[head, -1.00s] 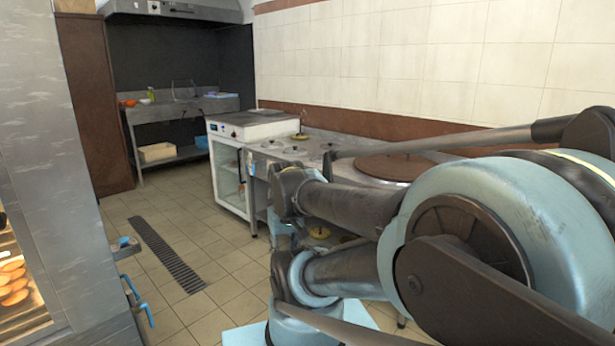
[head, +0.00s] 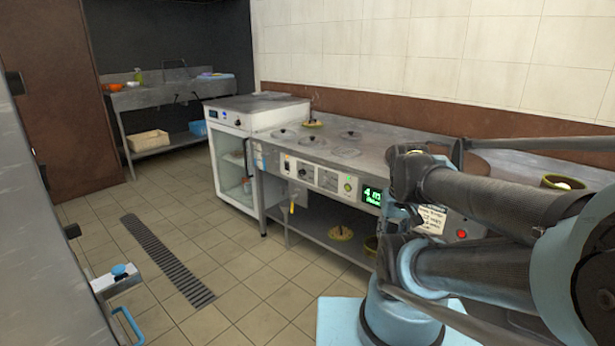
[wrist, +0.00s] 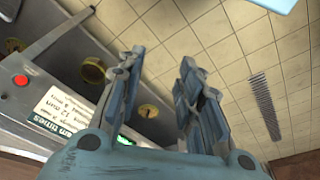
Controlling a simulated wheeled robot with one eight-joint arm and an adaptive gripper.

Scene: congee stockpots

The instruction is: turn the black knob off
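A small black knob (head: 237,122) shows on the front of a white appliance (head: 280,118) at the left end of the counter. A control panel (head: 318,178) runs along the counter front with a switch, small dials and a green display (head: 372,196). Several lids with dark handles lie on the counter top. My gripper (wrist: 162,58) is open and empty in the wrist view, in free space near the counter front. No black knob is clear there. In the head view my arm hides part of the panel.
A red button (head: 461,234) and a printed sign (head: 432,219) are on the counter front at right. Yellow bowls stand on the lower shelf. A floor drain (head: 165,260) crosses the open tiled floor. A grey unit with a blue handle (head: 128,322) stands at left.

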